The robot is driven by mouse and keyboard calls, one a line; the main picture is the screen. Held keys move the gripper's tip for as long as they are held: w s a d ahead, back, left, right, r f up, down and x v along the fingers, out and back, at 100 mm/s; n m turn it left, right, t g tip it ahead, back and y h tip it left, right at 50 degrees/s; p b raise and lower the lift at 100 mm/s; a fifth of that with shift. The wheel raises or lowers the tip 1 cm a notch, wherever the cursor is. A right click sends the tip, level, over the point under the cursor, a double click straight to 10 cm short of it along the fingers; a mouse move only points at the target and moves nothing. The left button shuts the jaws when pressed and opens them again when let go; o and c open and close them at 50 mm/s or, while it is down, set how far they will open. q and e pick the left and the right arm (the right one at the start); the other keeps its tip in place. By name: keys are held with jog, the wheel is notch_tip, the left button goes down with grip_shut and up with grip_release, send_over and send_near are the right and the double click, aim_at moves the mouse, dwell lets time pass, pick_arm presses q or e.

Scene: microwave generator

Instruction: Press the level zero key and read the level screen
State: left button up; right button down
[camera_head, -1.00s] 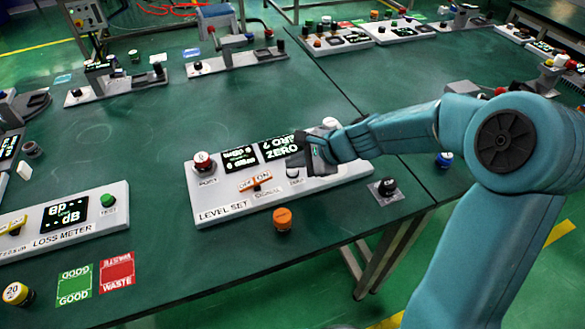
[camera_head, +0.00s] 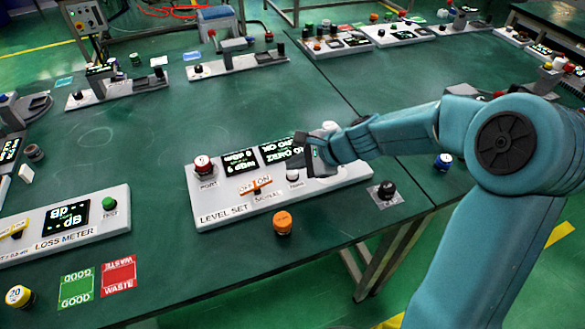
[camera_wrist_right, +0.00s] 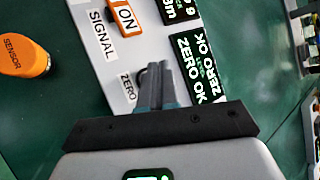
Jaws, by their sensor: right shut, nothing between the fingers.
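The white LEVEL SET panel (camera_head: 225,212) lies on the green table, with a red-topped PORT knob (camera_head: 203,166) and an orange SIGNAL switch (camera_head: 257,185). The ZERO key (camera_head: 293,176) is at its lower right; in the right wrist view my fingers partly cover the spot by its label. The level screen (camera_head: 280,152) is partly covered by my gripper in the head view; the right wrist view shows "ZERO OK" on it (camera_wrist_right: 195,65). My right gripper (camera_head: 310,160) is shut and empty over the panel, its fingertips (camera_wrist_right: 155,68) near the key; contact cannot be told. My left gripper is out of view.
An orange SENSOR cap (camera_head: 283,222) stands before the panel, and a black knob (camera_head: 387,189) to its right. The LOSS METER panel (camera_head: 60,243) is at left, with green GOOD (camera_head: 77,287) and red WASTE (camera_head: 119,275) cards in front. Other devices line the back.

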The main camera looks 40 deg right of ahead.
aim_at(296, 174)
jog(key=shift+r, duration=0.3)
notch_tip(296, 174, up, 5)
jog(key=p, duration=0.5)
dwell(0.8)
